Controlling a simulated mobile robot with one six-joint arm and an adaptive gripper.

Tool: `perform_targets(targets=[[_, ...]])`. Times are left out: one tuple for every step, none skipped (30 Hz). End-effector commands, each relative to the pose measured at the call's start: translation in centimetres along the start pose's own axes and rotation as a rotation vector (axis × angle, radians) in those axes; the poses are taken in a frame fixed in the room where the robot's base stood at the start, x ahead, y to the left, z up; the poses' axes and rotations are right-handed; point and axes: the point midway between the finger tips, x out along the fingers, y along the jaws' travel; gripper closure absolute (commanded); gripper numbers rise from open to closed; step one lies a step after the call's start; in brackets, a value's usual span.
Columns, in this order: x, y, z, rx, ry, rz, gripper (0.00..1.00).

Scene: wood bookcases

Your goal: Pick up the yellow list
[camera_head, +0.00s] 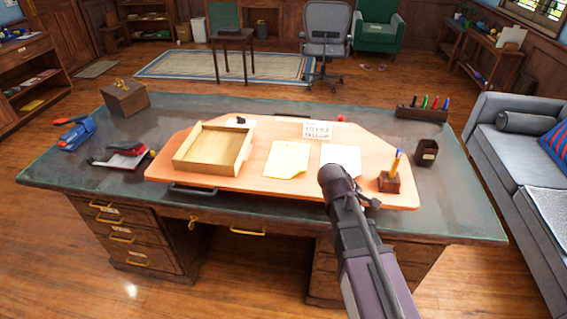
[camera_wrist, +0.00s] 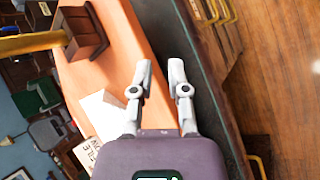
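The yellow list, a pale yellow sheet (camera_head: 287,159), lies flat on the orange desk board, between a wooden tray (camera_head: 183,158) and a white sheet (camera_head: 341,157). My gripper shows in the wrist view (camera_wrist: 161,72) with its two grey fingers apart and nothing between them. It is near the front edge of the board, to the right of and nearer than the yellow list. In the head view my arm hides most of it. The white sheet also shows in the wrist view (camera_wrist: 103,110); I cannot make out the yellow list there.
A pen holder (camera_head: 389,182) stands right of my arm, with a dark cup (camera_head: 426,152) beyond. A sofa (camera_head: 510,150) is at the right.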

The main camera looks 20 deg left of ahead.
Motion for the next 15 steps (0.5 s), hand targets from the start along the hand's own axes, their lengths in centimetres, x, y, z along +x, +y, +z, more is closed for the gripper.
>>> perform_targets(targets=[[-0.5, -0.3, -1.8, -0.056, 0.002, 0.038, 0.79], [-1.0, -0.4, -2.6, -0.090, 0.002, 0.060, 0.79], [-1.6, -0.5, -3.6, -0.134, 0.001, 0.091, 0.79], [-2.1, -0.6, -4.4, -0.167, -0.001, 0.114, 0.79], [-2.6, -0.7, -5.1, -0.200, -0.003, 0.137, 0.79], [-3.3, -0.9, -6.2, -0.243, -0.006, 0.168, 0.79], [-3.8, -1.1, -6.9, -0.275, -0.008, 0.192, 0.79], [-4.3, -1.2, -7.7, -0.308, -0.011, 0.215, 0.79], [-5.1, -1.5, -8.8, -0.350, -0.014, 0.247, 0.79], [-5.7, -1.7, -9.5, -0.382, -0.018, 0.272, 0.79], [-6.3, -1.9, -10.3, -0.414, -0.021, 0.296, 0.79], [-7.2, -2.3, -11.3, -0.455, -0.026, 0.328, 0.79], [-7.8, -2.5, -12.1, -0.486, -0.030, 0.352, 0.79], [-8.5, -2.8, -12.8, -0.517, -0.035, 0.377, 0.79], [-9.3, -3.2, -13.8, -0.556, -0.042, 0.409, 0.79]])
